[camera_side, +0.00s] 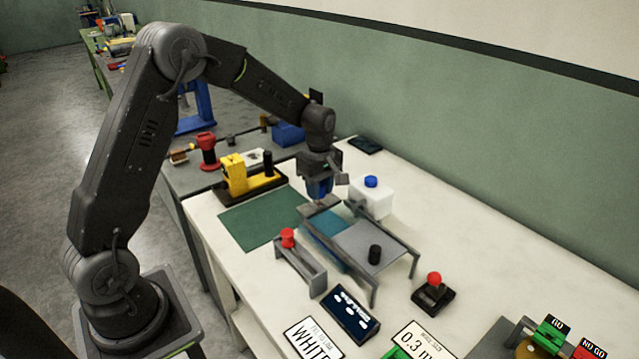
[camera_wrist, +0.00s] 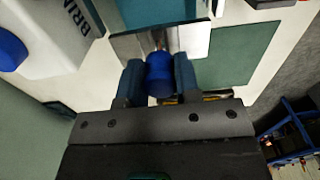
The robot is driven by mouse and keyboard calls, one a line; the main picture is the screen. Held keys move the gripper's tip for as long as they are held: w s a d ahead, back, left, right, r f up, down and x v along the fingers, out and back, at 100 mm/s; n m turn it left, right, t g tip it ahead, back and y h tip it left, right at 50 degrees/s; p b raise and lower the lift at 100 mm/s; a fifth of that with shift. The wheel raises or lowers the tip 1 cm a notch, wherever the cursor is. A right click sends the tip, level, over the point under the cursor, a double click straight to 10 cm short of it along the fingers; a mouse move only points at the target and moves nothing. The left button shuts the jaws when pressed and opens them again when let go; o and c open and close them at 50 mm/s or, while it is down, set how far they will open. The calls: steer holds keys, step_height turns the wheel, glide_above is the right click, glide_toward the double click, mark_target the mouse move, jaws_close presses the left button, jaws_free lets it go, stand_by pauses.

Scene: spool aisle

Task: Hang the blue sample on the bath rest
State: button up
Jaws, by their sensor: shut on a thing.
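My gripper (camera_side: 320,190) is shut on the blue knob of the blue sample (camera_wrist: 159,76), whose knob sits between the two fingers in the wrist view. A flat grey plate (camera_wrist: 190,40) shows just beyond the knob and appears to belong to it. In the side view the sample is mostly hidden by the fingers. The bath (camera_side: 325,226), with teal inside, lies close to my gripper on its near right. A grey rail frame (camera_side: 404,245), apparently the bath rest, stands around it. I cannot tell whether the sample touches the frame.
A white bottle with a blue cap (camera_side: 371,196) stands close behind the bath. A red-knobbed piece (camera_side: 288,238) sits in a grey holder in front. A black knob (camera_side: 375,254) stands over the bath's right part. The green mat (camera_side: 262,221) is bare.

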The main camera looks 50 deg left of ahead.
steer(key=shift+f, duration=1.25)
steer(key=o, duration=1)
steer(key=shift+c, duration=0.2)
step_height(320, 180, up, 14)
steer(key=s+d+r+m+t, duration=0.2)
steer(key=s+d+r+m, duration=0.3)
steer(key=s+r, duration=0.15)
steer(key=s+d+m+t, duration=0.1)
steer(key=s+d+m, duration=0.2)
steer(key=s+m, duration=0.3)
steer(key=s+d+f+m+t, duration=0.1)
steer(key=s+d+m+t, duration=0.1)
steer(key=s+m, duration=0.5)
steer(key=s+d, duration=0.1)
steer(key=s, duration=0.4)
steer(key=shift+s+d+t, duration=0.2)
steer(key=shift+s+t, duration=0.1)
steer(key=shift+s, duration=0.05)
